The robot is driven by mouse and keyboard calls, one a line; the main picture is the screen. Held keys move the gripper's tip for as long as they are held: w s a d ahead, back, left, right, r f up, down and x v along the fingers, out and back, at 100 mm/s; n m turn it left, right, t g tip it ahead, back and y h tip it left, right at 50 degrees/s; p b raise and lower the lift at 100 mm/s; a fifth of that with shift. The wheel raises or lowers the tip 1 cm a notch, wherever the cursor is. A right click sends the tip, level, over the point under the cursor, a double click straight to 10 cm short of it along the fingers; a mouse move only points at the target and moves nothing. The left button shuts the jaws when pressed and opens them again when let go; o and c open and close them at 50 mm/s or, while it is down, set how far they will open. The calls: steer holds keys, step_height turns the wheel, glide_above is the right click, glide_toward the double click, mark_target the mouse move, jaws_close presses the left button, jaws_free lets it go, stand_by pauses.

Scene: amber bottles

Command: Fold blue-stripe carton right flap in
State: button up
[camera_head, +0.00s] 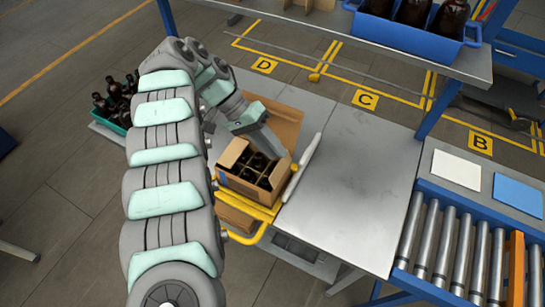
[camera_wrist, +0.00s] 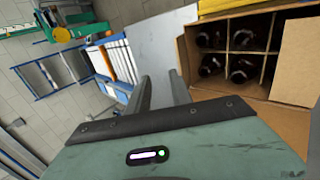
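The open carton (camera_head: 240,188) has a blue stripe along its front and dark bottles in divided cells. In the wrist view the carton (camera_wrist: 268,15) is at the upper right. Its right flap (camera_wrist: 188,55) shows on the carton's left side there and is not folded over the bottles. The back flap (camera_wrist: 275,122) lies outward, and the left flap (camera_wrist: 300,60) is also unfolded. My gripper (camera_wrist: 162,76) is empty, with a narrow gap between its fingers. The fingers are close to the right flap's back end; I cannot tell whether they touch it.
A white panel (camera_head: 303,168) stands just right of the carton. A yellow frame (camera_head: 250,208) runs along the front. The grey table (camera_head: 350,190) to the right is clear. A blue bottle tray (camera_head: 405,35) is on the shelf at the back, and a roller conveyor (camera_head: 455,245) is at the right.

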step_height(320, 180, up, 12)
steer(key=p, duration=0.6)
steer(key=shift+f+p, duration=0.1)
steer(key=shift+p, duration=0.45)
steer(key=t+y+p, duration=0.2)
steer(key=y+p, duration=0.3)
steer(key=p, duration=0.8)
glide_toward(277, 166)
steer(key=p+x, duration=0.2)
steer(key=x, duration=0.8)
steer(key=shift+f, duration=0.2)
jaws_close()
